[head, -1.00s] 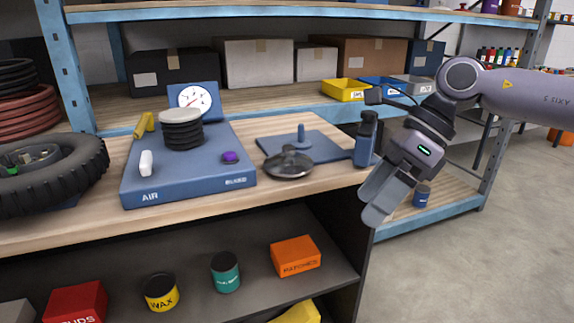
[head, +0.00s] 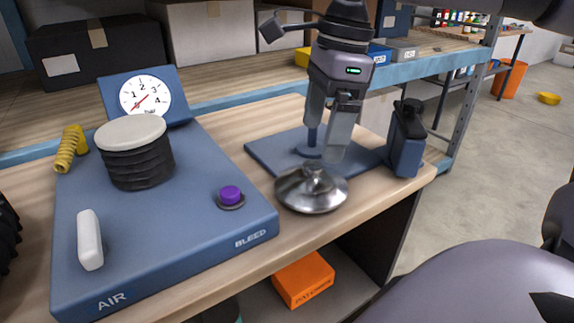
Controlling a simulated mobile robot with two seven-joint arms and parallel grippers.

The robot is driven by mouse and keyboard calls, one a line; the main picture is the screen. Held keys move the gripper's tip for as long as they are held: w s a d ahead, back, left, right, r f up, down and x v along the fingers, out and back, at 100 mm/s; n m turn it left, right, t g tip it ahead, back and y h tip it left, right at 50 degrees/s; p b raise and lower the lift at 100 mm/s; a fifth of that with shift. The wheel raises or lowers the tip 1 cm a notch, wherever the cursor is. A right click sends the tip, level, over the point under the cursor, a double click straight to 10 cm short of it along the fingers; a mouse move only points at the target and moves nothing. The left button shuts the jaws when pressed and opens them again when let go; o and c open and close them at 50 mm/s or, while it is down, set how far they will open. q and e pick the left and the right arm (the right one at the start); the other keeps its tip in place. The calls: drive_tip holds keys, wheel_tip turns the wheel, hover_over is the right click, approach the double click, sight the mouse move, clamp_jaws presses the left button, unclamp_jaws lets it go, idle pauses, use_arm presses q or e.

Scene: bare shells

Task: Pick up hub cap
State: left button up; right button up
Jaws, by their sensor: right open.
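The hub cap (head: 311,190), a shiny silver dome with a raised centre, lies on the wooden bench near its front edge, in front of the blue plate with an upright post (head: 268,155). My right gripper (head: 325,155) points down just above and behind the hub cap, its two grey fingers spread apart. The fingers stand at the post, one on either side in the picture; the gap between fingertips and hub cap is hard to judge. The gripper holds nothing that I can see. My left gripper is out of view.
A blue air station (head: 190,225) with a gauge (head: 145,97), black bellows (head: 140,165), white lever (head: 89,240) and purple button (head: 230,195) fills the bench's left. A blue tool holder (head: 405,145) stands right. An orange box (head: 303,280) sits on the shelf below.

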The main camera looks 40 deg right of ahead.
sight(314, 165)
drive_tip(key=shift+w+f, duration=0.2)
drive_tip(key=f, duration=0.4)
drive_tip(key=a+f, duration=0.1)
drive_tip(key=f, duration=0.1)
drive_tip(key=shift+w+f, duration=0.25)
drive_tip(key=shift+f, duration=0.05)
drive_tip(key=shift+s, duration=0.1)
drive_tip(key=c, duration=1.6)
drive_tip(key=shift+f, duration=0.1)
drive_tip(key=shift+c, duration=0.8)
